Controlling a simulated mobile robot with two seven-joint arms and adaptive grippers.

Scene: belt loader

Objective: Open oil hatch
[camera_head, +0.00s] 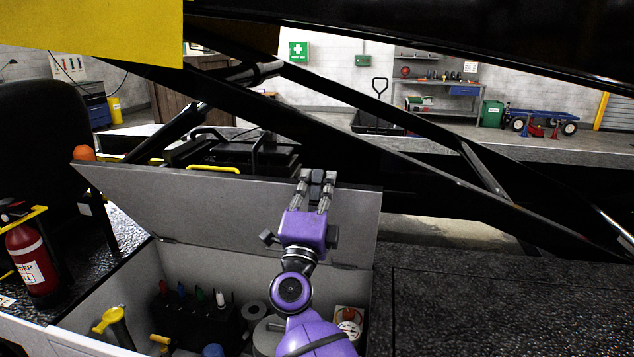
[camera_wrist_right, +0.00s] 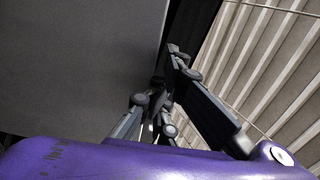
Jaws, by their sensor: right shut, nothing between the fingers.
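The grey hatch lid (camera_head: 225,205) stands raised and tilted back behind its compartment in the head view. The open compartment (camera_head: 125,285) below it shows a yellow-handled item, a dark block with coloured caps, and round grey parts. My purple right gripper (camera_head: 316,185) is shut and empty at the lid's upper edge, right of its middle. In the right wrist view the fingers (camera_wrist_right: 165,95) lie beside a grey panel (camera_wrist_right: 75,65), which looks like the lid. Whether they touch it I cannot tell. My left gripper is not in view.
A red fire extinguisher (camera_head: 32,260) stands left of the compartment. Black diagonal beams (camera_head: 400,150) cross above and behind the lid. A flat dark textured deck (camera_head: 500,305) lies clear to the right. A workshop with shelves (camera_head: 435,90) is far behind.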

